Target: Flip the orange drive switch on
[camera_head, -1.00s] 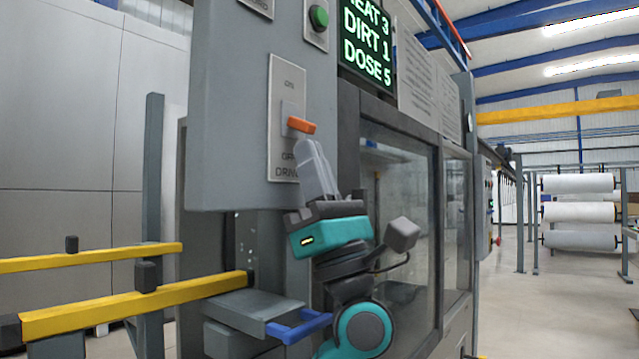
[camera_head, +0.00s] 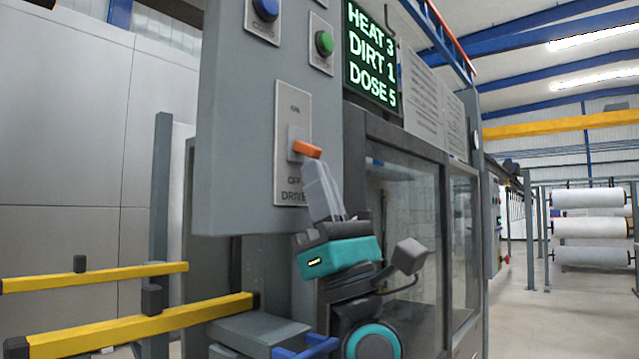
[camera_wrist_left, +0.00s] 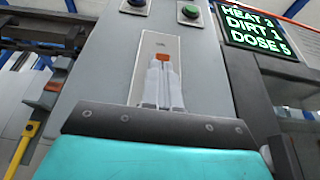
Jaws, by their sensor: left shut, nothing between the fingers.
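The orange drive switch (camera_head: 306,149) sticks out of a pale plate (camera_head: 292,110) on the grey cabinet front. The plate is marked ON at the top and OFF and DRIVE at the bottom. The lever sits between the two marks, and I cannot tell its exact setting. My left gripper (camera_head: 318,168) is shut and empty, its fingertips pointing up just below the orange lever. In the left wrist view the orange lever (camera_wrist_left: 162,57) shows right at the fingertips; I cannot tell whether they touch. My right gripper is not in view.
A blue button (camera_head: 265,9) and a green button (camera_head: 324,43) sit above the switch plate. A lit display (camera_head: 371,55) reads HEAT 3, DIRT 1, DOSE 5. A glazed cabinet (camera_head: 405,190) stands to the right. Yellow rails (camera_head: 130,325) run at lower left.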

